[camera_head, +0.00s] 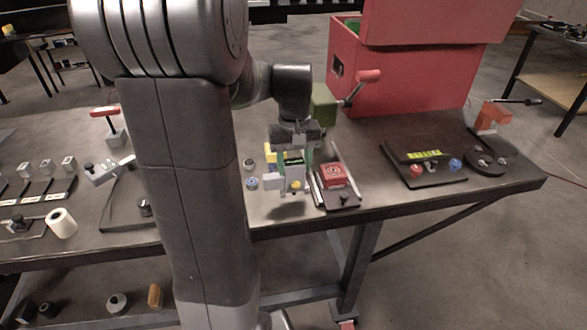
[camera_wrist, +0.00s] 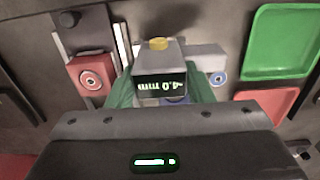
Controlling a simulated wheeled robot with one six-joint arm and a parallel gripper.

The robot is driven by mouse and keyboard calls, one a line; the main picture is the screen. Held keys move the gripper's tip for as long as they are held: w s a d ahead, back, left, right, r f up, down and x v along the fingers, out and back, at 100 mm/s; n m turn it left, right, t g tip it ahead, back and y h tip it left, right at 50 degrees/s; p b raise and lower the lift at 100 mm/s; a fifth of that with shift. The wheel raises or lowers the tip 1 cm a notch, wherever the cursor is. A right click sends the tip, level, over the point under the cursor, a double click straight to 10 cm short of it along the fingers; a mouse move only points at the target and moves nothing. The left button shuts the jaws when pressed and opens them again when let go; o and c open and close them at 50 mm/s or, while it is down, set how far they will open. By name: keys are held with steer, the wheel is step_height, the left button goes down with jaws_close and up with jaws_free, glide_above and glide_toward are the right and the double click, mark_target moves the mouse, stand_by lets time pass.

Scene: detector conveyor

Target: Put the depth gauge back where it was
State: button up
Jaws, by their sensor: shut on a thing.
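The depth gauge (camera_head: 294,184) is a small grey block with a dark display and a yellow button on top. It is between the green fingers of my gripper (camera_head: 292,168), which is shut on it. In the wrist view the gauge (camera_wrist: 160,62) shows a lit reading of about 4.0 mm, upside down. The gauge is upright over the front part of the workbench (camera_head: 400,199). I cannot tell whether its underside touches the bench. My gripper hides part of its sides and the surface below.
Just right of the gauge is a dark fixture with a red block (camera_head: 333,175) and pale rails. Small round rings (camera_head: 251,183) lie to its left. A black tray (camera_head: 425,176) with coloured knobs is farther right. A large red box (camera_head: 410,85) stands behind.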

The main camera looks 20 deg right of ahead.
steer(key=shift+f, duration=0.9)
steer(key=shift+f+b, duration=0.35)
steer(key=shift+f, duration=0.3)
steer(key=o, duration=1.4)
steer(key=shift+r, duration=0.15)
step_height(320, 180, up, 13)
steer(key=shift+p, duration=0.3)
